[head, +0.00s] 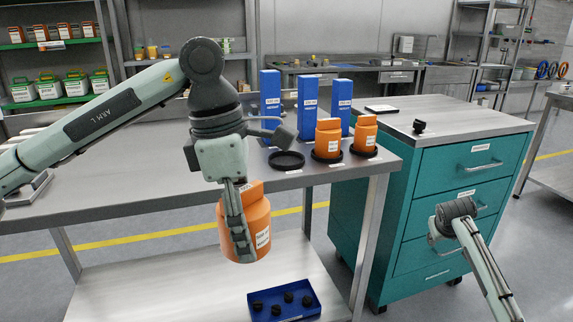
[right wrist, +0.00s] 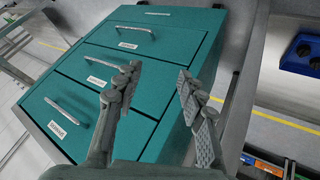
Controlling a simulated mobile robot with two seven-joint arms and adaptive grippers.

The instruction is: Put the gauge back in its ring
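My left gripper (head: 238,222) is shut on a large orange jar-shaped gauge (head: 262,222) with a white label. It holds the gauge upright in front of the table's front edge, above the lower shelf. An empty black ring (head: 286,161) lies on the tabletop, up and to the right of the held gauge. Two more orange gauges, a middle one (head: 328,139) and a right one (head: 365,134), stand in their own black rings. My right gripper (right wrist: 159,75) is open and empty in the right wrist view, its fingers pointing towards the teal drawer cabinet.
Blue labelled boxes (head: 308,98) stand behind the rings. The teal cabinet (head: 460,165) stands right of the steel table (head: 120,170), with a small black knob (head: 419,126) on top. A blue tray (head: 284,300) with several black knobs sits on the lower shelf.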

